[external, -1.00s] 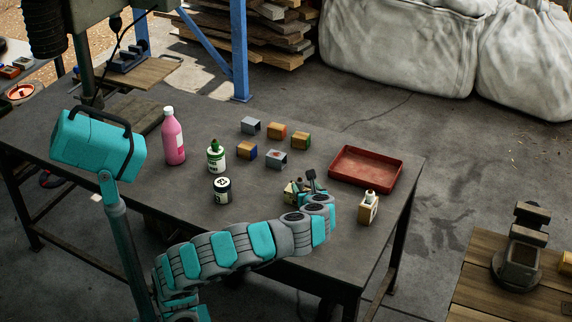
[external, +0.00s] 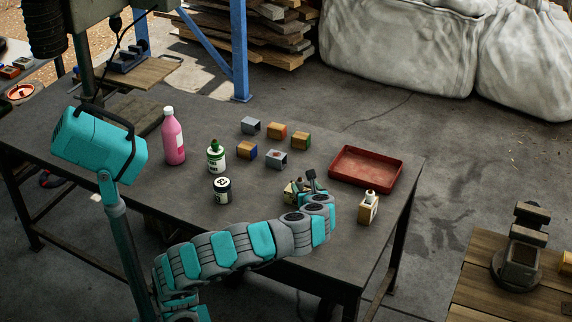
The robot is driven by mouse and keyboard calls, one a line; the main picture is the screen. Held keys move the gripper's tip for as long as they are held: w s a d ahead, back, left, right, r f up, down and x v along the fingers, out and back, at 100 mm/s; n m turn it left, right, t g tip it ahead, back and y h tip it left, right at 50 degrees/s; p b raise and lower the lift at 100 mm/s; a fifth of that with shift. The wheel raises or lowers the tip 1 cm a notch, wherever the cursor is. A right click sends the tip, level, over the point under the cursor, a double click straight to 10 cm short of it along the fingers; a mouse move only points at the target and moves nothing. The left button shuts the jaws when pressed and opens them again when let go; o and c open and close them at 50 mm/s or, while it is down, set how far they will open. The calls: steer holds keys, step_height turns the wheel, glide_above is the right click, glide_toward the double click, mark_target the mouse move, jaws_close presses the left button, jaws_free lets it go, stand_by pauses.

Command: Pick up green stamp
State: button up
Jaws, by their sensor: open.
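A small wooden block with a green side (external: 301,140), which looks like the green stamp, sits on the dark table at the right end of the back row of small blocks. My gripper (external: 304,184) is low over the table, in front of that block and nearer the camera. It is open. A small beige and dark green object (external: 290,194) is right at the gripper, partly hidden by it. I cannot tell whether the fingers touch it.
Other blocks stand close by: grey (external: 250,126), orange-red (external: 276,132), blue-sided (external: 247,151) and grey with a red mark (external: 276,159). A red tray (external: 337,176) and a glue bottle (external: 368,208) are to the right. A pink bottle (external: 174,138), green-white bottle (external: 216,157) and dark jar (external: 222,190) are left.

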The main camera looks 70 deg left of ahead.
steer(key=s+a+r+m+t, duration=0.1)
steer(key=a+r+m+t, duration=0.15)
steer(key=a, duration=0.35)
steer(key=s+a+r+m+t+b, duration=0.1)
steer(key=a+r+m+t, duration=0.2)
steer(key=a, duration=0.4)
steer(key=s+a+r+m+t, duration=0.1)
steer(key=a+r+m+t, duration=0.1)
steer(key=a+r+t, duration=0.3)
steer(key=s+d+f+m+h, duration=0.3)
steer(key=s+d+f+h, duration=0.1)
steer(key=d, duration=0.3)
steer(key=s+d+f+m+h, duration=0.3)
steer(key=s+d+f+h, duration=0.1)
steer(key=d, duration=0.3)
steer(key=s+d+f+m+t+h+b, duration=0.1)
steer(key=s+d+f+m+h, duration=0.2)
steer(key=d+f+h, duration=0.3)
steer(key=shift+s+d+f+m+h, duration=0.15)
steer(key=shift+s+d+f+m, duration=0.1)
steer(key=shift+s, duration=0.15)
steer(key=shift+s+d+f+m+h, duration=0.15)
steer(key=shift+s+d, duration=0.1)
steer(key=shift+s, duration=0.15)
steer(key=shift+d+f, duration=0.15)
steer(key=shift+d, duration=0.3)
steer(key=shift+x, duration=1.25)
steer(key=shift+w, duration=0.1)
steer(key=shift+x, duration=2.45)
